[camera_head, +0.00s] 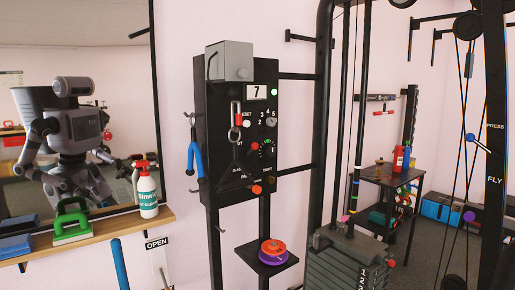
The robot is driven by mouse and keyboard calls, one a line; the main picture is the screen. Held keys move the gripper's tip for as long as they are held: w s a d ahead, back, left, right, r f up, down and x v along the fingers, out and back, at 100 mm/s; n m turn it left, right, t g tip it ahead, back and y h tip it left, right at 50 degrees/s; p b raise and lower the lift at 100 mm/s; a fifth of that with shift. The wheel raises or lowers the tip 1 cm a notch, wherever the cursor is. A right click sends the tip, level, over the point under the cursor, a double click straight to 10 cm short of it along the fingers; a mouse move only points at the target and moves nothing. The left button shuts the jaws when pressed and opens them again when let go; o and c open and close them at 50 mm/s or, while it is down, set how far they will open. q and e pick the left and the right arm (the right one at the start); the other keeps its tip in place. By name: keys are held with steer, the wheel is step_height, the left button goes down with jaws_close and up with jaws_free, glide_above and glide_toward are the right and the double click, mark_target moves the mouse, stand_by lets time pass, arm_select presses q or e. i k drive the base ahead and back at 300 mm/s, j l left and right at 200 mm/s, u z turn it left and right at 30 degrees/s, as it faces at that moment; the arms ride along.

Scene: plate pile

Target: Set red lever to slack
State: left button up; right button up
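A black control panel (213,110) stands upright in the middle of the view. Several red parts are on it, and I cannot tell for certain which is the red lever. A red-orange knob (257,189) sits at the panel's lower edge, close to small white lettering. A red upright piece (238,108) is higher up, above a ring. A red round part (255,147) lies beside a small dial (267,148). A dark triangular handle (235,158) hangs in front and hides some lettering. The word slack is not clearly readable. Neither of my grippers is in view.
A blue-handled tool (196,152) hangs left of the panel. Red and purple discs (272,250) lie on a small shelf below. A spray bottle (147,190) and green-handled block (72,222) stand on a wooden ledge (112,230). Cable-machine posts (322,130) rise to the right.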

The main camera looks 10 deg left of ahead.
mark_target(254, 146)
steer(key=i+u, duration=0.1)
steer(key=i, duration=0.5)
steer(key=i+l+u, duration=0.1)
steer(key=i, duration=0.45)
steer(key=i+l+u, duration=0.1)
steer(key=i, duration=0.5)
steer(key=l, duration=0.1)
